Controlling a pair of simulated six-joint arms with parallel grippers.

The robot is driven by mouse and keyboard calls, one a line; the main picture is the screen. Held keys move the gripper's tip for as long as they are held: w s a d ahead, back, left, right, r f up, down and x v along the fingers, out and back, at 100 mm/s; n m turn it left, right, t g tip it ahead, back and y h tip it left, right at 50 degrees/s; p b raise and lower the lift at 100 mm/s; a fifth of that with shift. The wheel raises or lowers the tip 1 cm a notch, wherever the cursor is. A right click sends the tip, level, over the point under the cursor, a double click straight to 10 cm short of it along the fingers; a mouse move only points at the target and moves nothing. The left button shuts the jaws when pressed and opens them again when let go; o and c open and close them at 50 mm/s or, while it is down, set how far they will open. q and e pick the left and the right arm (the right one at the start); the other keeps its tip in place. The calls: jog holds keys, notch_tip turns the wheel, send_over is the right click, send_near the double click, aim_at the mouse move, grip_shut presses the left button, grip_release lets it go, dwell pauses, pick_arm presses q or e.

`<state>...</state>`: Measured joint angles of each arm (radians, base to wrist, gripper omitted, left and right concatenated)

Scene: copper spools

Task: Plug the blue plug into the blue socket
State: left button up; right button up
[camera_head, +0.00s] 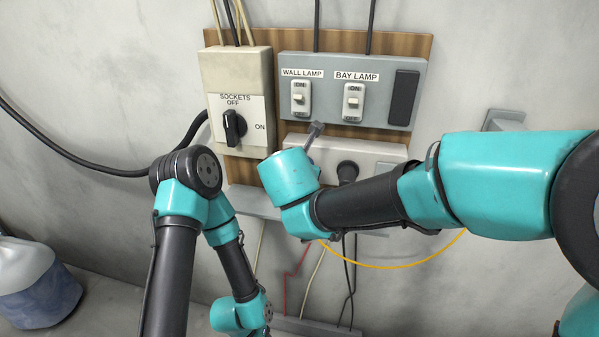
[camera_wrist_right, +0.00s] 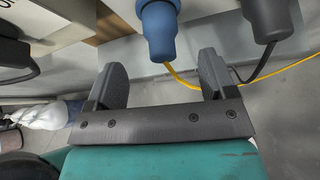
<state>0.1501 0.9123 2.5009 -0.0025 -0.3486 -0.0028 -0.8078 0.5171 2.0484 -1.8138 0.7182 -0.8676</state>
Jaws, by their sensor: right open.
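The blue plug (camera_wrist_right: 159,32) shows in the right wrist view with a yellow cable at its lower end. Its top is cut off by the frame edge, so I cannot tell what it sits in. In the head view my right arm hides it. My right gripper (camera_wrist_right: 160,77) is open, its two fingers below the plug in the picture, one to each side, not touching it. In the head view a finger of the right gripper (camera_head: 315,130) shows in front of the panel. I cannot make out a blue socket. My left gripper is out of view.
A black plug (camera_wrist_right: 268,18) stands right of the blue one and shows in the head view (camera_head: 347,172) on the pale socket panel (camera_head: 385,151). Above are a grey lamp-switch box (camera_head: 380,65) and a sockets switch (camera_head: 235,128), its handle upright towards OFF. Loose cables hang below.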

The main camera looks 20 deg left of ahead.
jog(key=v, duration=0.9)
jog(key=shift+s+r, duration=0.2)
jog(key=shift+s, duration=0.15)
jog(key=shift+f, duration=0.1)
jog(key=w+d+f+m+g, duration=0.2)
jog(key=d+f+m+g, duration=0.5)
jog(key=f, duration=0.8)
jog(key=w+d+f+m+g, duration=0.2)
jog(key=d+f+m, duration=0.55)
jog(key=f, duration=0.75)
jog(key=s+d+f+m+y, duration=0.1)
jog(key=s+d+f+m, duration=0.6)
jog(key=d+f+m, duration=0.4)
jog(key=s+d+f+m+g, duration=0.1)
jog(key=s+d+f+m, duration=0.6)
jog(key=d+f+m, duration=0.4)
notch_tip(320, 180, down, 2)
jog(key=shift+s+d+f+g+y, duration=0.1)
jog(key=shift+s+d+g+y, duration=0.2)
jog(key=shift+s+d+y, duration=0.1)
jog(key=shift+a+m, duration=0.1)
jog(key=shift+m, duration=0.15)
